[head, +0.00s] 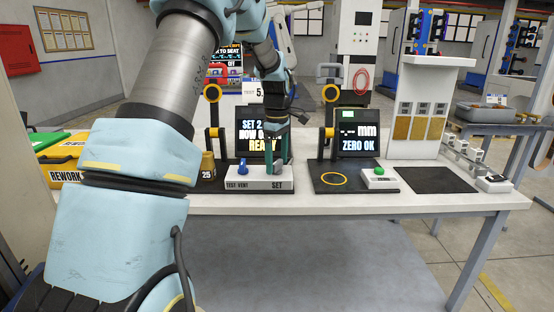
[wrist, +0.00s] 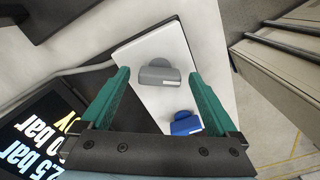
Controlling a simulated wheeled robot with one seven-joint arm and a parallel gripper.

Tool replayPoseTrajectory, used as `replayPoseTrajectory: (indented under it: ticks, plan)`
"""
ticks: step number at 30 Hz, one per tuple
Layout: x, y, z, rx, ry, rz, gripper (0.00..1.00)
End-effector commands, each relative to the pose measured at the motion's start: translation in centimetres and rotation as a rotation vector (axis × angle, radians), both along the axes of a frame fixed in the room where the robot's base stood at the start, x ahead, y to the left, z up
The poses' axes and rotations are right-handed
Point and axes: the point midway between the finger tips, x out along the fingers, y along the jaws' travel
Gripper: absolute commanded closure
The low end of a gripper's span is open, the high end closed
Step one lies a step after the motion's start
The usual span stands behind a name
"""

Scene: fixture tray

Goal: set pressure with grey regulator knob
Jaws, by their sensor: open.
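The grey regulator knob (wrist: 160,74) sits on a white control box (wrist: 150,48) in the wrist view. A blue knob (wrist: 185,122) is on the same box, nearer my gripper's base. My gripper (wrist: 159,74) is open, its two teal fingers on either side of the grey knob in the picture. I cannot tell whether they touch it.
A dark screen (head: 249,128) behind the box shows SET and NOW lines and READY, partly covered by my arm. To the right are a ZERO OK screen (head: 359,135), a green button (head: 379,171) and a black mat (head: 437,181). A yellow REWORK bin (head: 63,162) is at left.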

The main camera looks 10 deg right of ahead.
Motion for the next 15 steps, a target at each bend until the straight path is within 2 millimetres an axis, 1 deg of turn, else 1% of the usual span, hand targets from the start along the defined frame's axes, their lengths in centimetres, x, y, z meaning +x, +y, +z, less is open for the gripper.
replayPoseTrajectory:
  ticks: [2,15]
  plan:
    - [0.00,0.00,0.02,0.000,0.000,0.000,0.06]
    - [0.00,0.01,0.06,0.000,0.000,0.000,0.56]
